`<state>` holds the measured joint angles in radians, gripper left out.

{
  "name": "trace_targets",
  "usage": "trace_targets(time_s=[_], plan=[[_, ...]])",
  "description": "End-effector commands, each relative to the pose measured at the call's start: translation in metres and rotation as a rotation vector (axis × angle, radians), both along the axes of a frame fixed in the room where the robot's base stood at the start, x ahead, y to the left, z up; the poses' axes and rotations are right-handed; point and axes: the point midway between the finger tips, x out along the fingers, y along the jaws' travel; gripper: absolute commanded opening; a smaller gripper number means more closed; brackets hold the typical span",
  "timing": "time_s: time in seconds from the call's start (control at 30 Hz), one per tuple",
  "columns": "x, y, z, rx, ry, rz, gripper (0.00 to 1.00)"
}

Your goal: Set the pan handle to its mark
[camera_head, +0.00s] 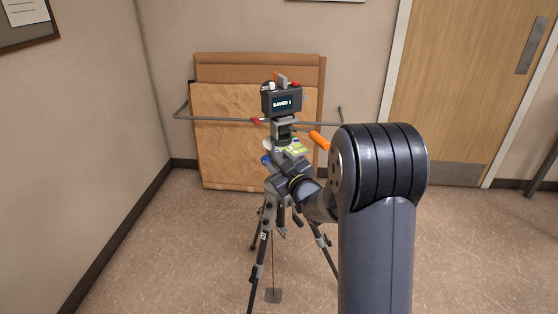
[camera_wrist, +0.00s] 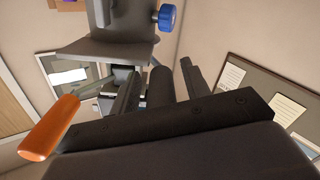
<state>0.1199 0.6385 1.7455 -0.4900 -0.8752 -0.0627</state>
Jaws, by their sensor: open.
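The orange pan handle (camera_head: 320,140) sticks out to the right from the tripod head, just below the camera (camera_head: 282,100), whose screen reads "SAVED 1". In the wrist view the handle (camera_wrist: 50,128) is at the lower left, outside my jaws. My gripper (camera_wrist: 158,78) is open, with a dark cylindrical part between its fingers; I cannot tell whether they touch it. In the head view my arm reaches the tripod head from the right and hides part of it. A yellow-green label (camera_head: 296,150) shows on the head. I cannot make out the handle's mark.
The tripod (camera_head: 262,250) stands on open floor. A blue knob (camera_wrist: 167,17) is near the jaws. Behind are cardboard panels (camera_head: 225,140) and a thin grey rail (camera_head: 215,119). A wooden door (camera_head: 465,90) is at the right, a notice board (camera_head: 25,22) at upper left.

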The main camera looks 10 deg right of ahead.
Motion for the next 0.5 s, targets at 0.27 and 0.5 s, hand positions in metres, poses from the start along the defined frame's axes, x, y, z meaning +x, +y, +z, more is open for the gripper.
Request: trace_targets(time_s=[0.27, 0.5], plan=[[0.0036, 0.0011, 0.0001, 0.0, 0.0, 0.0, 0.44], [0.0035, 0.0009, 0.0001, 0.0, 0.0, 0.0, 0.3]])
